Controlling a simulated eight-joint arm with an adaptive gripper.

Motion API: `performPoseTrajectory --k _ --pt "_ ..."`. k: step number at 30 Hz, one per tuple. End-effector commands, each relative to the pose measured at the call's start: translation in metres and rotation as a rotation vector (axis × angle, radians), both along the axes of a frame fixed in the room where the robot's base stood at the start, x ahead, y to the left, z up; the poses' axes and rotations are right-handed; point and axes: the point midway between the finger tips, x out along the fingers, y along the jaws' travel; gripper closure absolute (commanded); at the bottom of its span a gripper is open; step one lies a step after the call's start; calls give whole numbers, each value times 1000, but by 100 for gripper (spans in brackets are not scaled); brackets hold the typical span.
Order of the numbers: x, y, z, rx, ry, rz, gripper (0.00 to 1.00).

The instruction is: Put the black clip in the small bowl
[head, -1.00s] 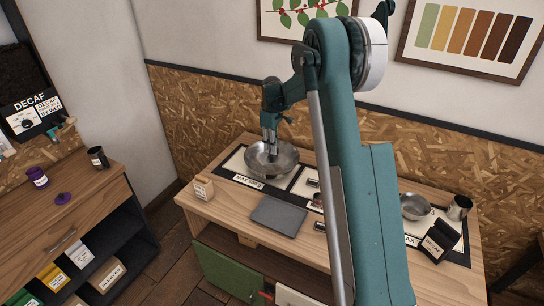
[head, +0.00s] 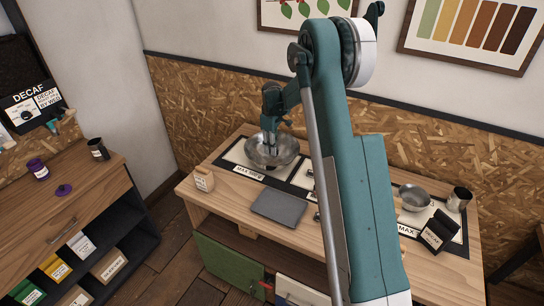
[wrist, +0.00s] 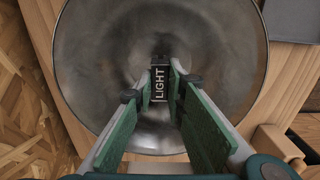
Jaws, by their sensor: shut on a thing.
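My gripper (wrist: 160,98) is shut on a black clip (wrist: 159,72) with a white LIGHT label, which shows between the green finger pads. The clip is over the inside of the large metal bowl (wrist: 95,60); I cannot tell whether it touches the bottom. In the head view my gripper (head: 269,136) reaches down into this large bowl (head: 285,156) at the left of the table, and the clip is hidden there. The small bowl (head: 413,197) is metal and stands on the right part of the table, right of my arm, apart from my gripper.
A dark grey tray (head: 278,208) lies in front of the large bowl, with a small wooden block (head: 204,180) to its left. A dark cup (head: 459,199) and a black sign (head: 438,231) stand close by the small bowl. My arm hides the table's middle.

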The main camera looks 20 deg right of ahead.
Motion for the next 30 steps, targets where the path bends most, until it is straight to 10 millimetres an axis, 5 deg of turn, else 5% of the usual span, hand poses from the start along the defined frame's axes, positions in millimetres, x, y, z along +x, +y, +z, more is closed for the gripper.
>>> performPoseTrajectory --k 17,30 --pt "0 0 -17 0 0 0 91" --pt "0 0 -51 0 0 0 91"
